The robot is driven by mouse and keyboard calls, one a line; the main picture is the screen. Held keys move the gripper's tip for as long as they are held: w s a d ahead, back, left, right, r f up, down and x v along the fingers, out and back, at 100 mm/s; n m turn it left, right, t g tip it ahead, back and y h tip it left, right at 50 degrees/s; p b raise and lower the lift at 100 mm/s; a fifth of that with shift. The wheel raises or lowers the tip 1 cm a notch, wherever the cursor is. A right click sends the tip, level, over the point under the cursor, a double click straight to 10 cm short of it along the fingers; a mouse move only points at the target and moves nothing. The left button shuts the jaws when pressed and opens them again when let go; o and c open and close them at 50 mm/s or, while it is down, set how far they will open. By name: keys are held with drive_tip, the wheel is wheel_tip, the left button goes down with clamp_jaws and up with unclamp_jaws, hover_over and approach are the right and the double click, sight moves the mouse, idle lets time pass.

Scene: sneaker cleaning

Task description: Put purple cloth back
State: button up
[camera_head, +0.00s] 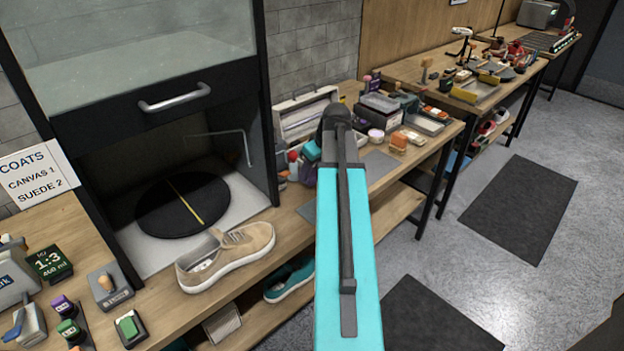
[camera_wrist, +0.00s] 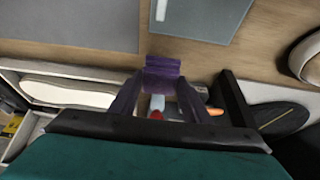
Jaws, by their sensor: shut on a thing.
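The purple cloth (camera_wrist: 162,68) shows in the wrist view as a small folded piece at the fingertips of my gripper (camera_wrist: 160,84). My gripper is shut on it, with a finger on either side. The wooden bench shows behind the cloth; I cannot tell how high the cloth is above it.
A tan sneaker (camera_head: 226,257) stands before the booth with a round black turntable (camera_head: 183,205). A white open case (camera_head: 305,113) and small bottles (camera_wrist: 157,104) are near my gripper. Grey mats (camera_wrist: 75,22) lie on the bench. Boxes and jars crowd the bench to the right.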

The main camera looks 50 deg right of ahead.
sight(314, 175)
drive_tip(key=shift+f, duration=0.1)
drive_tip(key=shift+f+p, duration=0.5)
drive_tip(key=shift+f, duration=1.15)
drive_tip(key=shift+f, duration=0.15)
drive_tip(key=o, duration=1)
drive_tip(key=b+v, duration=0.1)
drive_tip(key=v, duration=1.1)
drive_tip(key=shift+r, duration=0.25)
drive_tip(key=shift+f, duration=0.1)
